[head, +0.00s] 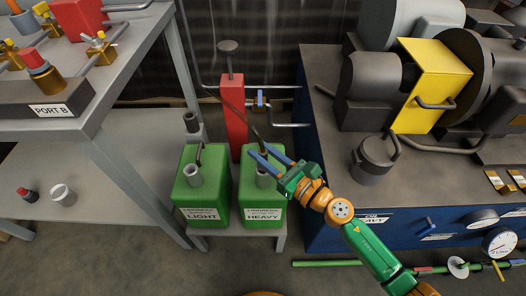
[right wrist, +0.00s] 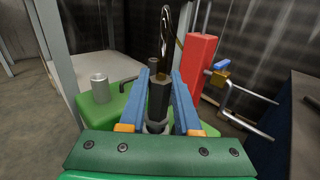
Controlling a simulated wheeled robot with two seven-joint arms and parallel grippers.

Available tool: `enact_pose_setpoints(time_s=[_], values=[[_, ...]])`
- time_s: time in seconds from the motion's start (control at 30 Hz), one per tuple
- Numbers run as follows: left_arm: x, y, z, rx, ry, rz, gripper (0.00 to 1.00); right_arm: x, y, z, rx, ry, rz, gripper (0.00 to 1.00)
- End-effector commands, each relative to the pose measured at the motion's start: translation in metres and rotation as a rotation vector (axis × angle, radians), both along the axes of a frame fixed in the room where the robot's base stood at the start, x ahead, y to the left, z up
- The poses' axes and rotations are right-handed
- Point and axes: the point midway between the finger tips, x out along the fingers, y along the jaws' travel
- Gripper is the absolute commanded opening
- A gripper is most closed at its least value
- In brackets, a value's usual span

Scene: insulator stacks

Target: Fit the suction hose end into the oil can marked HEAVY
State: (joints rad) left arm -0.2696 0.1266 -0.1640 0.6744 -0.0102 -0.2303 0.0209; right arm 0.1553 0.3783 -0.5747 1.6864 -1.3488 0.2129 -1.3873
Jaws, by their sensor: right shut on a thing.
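The HEAVY oil can (head: 262,213) is a green box with a grey neck on top, standing right of the similar LIGHT can (head: 202,212). My right gripper (head: 261,153) is just above the HEAVY can's neck. In the right wrist view its blue fingers are shut on the dark suction hose end (right wrist: 158,98). The hose end stands about upright, its lower end at the grey neck (right wrist: 156,127). I cannot tell whether it is inside the neck or only over it. The hose (head: 248,112) rises from it toward the upper left. My left gripper is not in view.
A red post (head: 233,115) with pipes and a valve stands behind the cans. A grey bench (head: 140,45) is at the left. A blue cabinet (head: 330,205) with machinery is at the right. The LIGHT can's open neck (right wrist: 99,87) is close by.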

Motion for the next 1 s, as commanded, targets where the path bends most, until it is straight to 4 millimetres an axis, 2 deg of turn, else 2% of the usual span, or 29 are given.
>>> enact_pose_setpoints(time_s=[0.43, 0.47, 0.57, 0.6, 0.9, 1.0], values=[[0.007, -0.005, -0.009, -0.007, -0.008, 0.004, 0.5, 0.0, 0.0, -0.012, 0.001, -0.001, 0.0, 0.0], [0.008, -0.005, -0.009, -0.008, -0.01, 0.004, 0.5, 0.0, 0.0, -0.011, 0.001, -0.001, 0.0, 0.34], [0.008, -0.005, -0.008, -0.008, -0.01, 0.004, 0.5, 0.0, 0.0, -0.01, 0.001, -0.001, 0.0, 0.61], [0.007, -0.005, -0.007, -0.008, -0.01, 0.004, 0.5, 0.0, 0.0, -0.01, 0.0, 0.0, 0.0, 0.66], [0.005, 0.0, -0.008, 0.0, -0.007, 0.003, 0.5, -0.001, -0.001, -0.011, -0.001, 0.001, 0.0, 0.66], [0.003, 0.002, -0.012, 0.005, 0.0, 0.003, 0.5, -0.014, -0.014, -0.013, -0.001, 0.003, 0.0, 0.66]])
